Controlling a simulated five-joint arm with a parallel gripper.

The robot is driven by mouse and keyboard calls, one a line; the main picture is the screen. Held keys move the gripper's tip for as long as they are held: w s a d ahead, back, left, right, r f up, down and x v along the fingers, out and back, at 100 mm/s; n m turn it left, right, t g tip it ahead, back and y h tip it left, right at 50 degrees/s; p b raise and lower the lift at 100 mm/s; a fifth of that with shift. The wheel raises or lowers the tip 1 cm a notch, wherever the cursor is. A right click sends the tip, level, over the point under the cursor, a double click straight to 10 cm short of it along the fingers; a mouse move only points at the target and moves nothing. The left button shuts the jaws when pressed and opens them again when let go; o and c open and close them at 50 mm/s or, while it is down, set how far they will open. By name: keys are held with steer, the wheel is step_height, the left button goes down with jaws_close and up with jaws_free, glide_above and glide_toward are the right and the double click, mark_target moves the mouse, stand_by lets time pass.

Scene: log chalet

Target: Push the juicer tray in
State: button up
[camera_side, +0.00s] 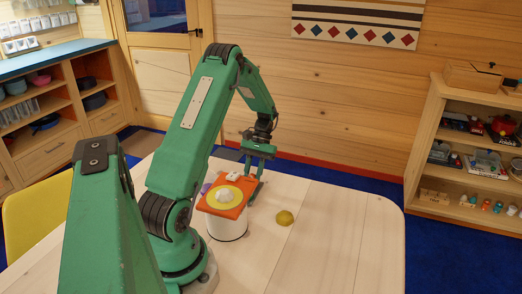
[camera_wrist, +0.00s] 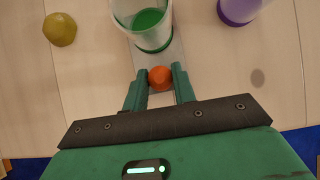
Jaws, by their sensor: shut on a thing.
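The juicer (camera_side: 226,226) stands on the table in the side view, with a white round body, an orange top, a yellow ring and a pale cone. In the wrist view, a grey tray (camera_wrist: 184,52) carries a clear cup (camera_wrist: 122,12) with a green bottom. An orange knob (camera_wrist: 160,77) is at the tray's near end. My gripper (camera_wrist: 159,74) is shut on the knob, one finger on each side. In the side view my gripper (camera_side: 255,182) is low behind the juicer, its fingertips partly hidden. The tray's far end is out of view.
A yellow lemon (camera_side: 285,217) lies right of the juicer; it also shows in the wrist view (camera_wrist: 60,29). A purple cup (camera_wrist: 238,10) stands at the wrist view's upper right. The table's right part is clear. Shelves stand beyond the table.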

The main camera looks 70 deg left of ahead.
steer(key=shift+s+d, duration=1.25)
steer(key=shift+d, duration=0.1)
steer(key=o, duration=1)
steer(key=shift+c, duration=0.2)
steer(key=shift+r, duration=0.1)
steer(key=shift+r, duration=2.9)
